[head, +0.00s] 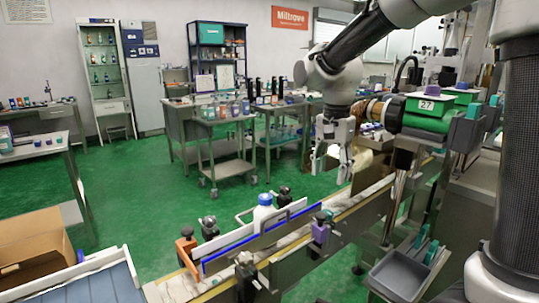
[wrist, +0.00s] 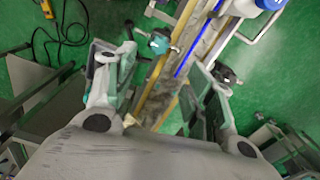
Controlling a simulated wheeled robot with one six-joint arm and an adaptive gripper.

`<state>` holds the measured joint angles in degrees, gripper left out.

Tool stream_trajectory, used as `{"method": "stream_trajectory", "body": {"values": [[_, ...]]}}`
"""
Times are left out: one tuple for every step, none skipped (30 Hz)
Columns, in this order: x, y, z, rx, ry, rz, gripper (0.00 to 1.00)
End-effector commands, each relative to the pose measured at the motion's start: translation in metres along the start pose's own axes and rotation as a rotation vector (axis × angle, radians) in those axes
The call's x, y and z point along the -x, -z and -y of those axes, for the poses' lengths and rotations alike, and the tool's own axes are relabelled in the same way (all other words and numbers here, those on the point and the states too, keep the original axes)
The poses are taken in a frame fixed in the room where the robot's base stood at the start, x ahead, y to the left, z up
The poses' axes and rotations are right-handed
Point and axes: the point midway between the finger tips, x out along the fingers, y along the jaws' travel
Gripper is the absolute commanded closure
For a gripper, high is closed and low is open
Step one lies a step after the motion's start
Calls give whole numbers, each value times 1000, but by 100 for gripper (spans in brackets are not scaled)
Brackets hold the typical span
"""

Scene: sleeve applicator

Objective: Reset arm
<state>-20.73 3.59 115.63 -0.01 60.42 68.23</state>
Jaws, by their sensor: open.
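My gripper (head: 331,162) is open and empty, hanging fingers-down above the far part of the conveyor in the head view. In the wrist view my gripper (wrist: 160,90) shows its two fingers spread wide, with the conveyor belt (wrist: 185,75) below and between them. A white bottle with a blue cap (head: 263,211) stands on the conveyor between the guide rails, to the left of and nearer than my gripper. Its blue and white top also shows at the upper right of the wrist view (wrist: 268,5).
A blue-edged guide rail (head: 255,235) and dark clamp knobs (head: 210,228) line the conveyor. The sleeve machine with a green roll (head: 428,115) stands right of my gripper. A grey tray (head: 400,275) hangs at the lower right. An open cardboard box (head: 35,245) is at the lower left.

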Motion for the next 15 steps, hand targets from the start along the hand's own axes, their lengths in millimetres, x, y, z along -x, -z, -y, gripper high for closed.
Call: {"method": "stream_trajectory", "body": {"values": [[-3,-1,-2,78,-4,2,46],[-7,-2,-5,138,-11,6,46],[-12,-4,-11,223,-21,12,46],[-15,-7,-17,289,-26,15,46],[-16,-9,-23,356,-25,16,46],[-16,-11,-33,441,-22,16,46],[-14,-12,-43,502,-18,14,46],[-12,-13,-53,561,-12,10,46],[-9,-14,-68,639,-1,2,46],[-6,-15,-81,694,8,-7,46],[-4,-16,-93,743,17,-17,46],[0,-17,-109,802,29,-33,46],[2,-18,-121,840,38,-47,46],[5,-19,-134,875,47,-62,46],[8,-21,-152,914,59,-86,46]]}}
